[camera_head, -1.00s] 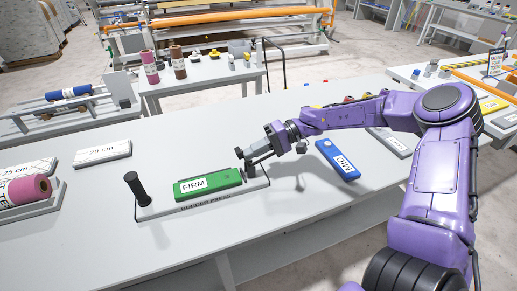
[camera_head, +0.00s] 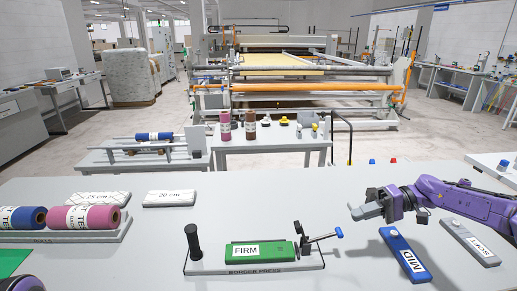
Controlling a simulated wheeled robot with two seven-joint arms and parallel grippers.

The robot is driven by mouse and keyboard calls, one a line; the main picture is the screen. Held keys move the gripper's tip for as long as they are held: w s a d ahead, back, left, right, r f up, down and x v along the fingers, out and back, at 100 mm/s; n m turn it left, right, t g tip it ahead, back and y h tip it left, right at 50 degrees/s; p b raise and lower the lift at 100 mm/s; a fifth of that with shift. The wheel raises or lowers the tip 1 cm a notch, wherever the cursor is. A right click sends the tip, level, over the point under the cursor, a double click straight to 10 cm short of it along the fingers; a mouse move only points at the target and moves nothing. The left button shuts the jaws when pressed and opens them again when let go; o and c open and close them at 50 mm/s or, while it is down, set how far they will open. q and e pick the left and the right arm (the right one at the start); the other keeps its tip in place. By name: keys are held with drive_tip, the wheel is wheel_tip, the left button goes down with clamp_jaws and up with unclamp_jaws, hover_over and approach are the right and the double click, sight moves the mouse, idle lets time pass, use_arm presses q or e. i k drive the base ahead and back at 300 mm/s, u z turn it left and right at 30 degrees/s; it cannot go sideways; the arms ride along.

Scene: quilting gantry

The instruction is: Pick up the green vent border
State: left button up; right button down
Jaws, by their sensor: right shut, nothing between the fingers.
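I cannot make out for certain which thing is the vent border. A flat green piece (camera_head: 14,262) lies at the left edge of the table, cut off by the frame. A green block labelled FIRM (camera_head: 262,252) sits on the grey border press (camera_head: 208,267). A blue roll (camera_head: 20,217) and a pink roll (camera_head: 88,217) lie on a grey rack at the left. My right gripper (camera_head: 358,211) is shut and empty, above the table to the right of the press. My left gripper is not in view; part of my purple arm shows in the bottom left corner.
A black upright handle (camera_head: 193,242) and a blue-ended lever (camera_head: 322,239) stand at the press's ends. A blue MID block (camera_head: 404,256) and a grey SOFT block (camera_head: 470,241) lie at the right. White 20 cm (camera_head: 169,199) and 25 cm (camera_head: 98,199) blocks lie behind.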

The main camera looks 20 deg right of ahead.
sight(263, 252)
drive_tip(key=k, duration=1)
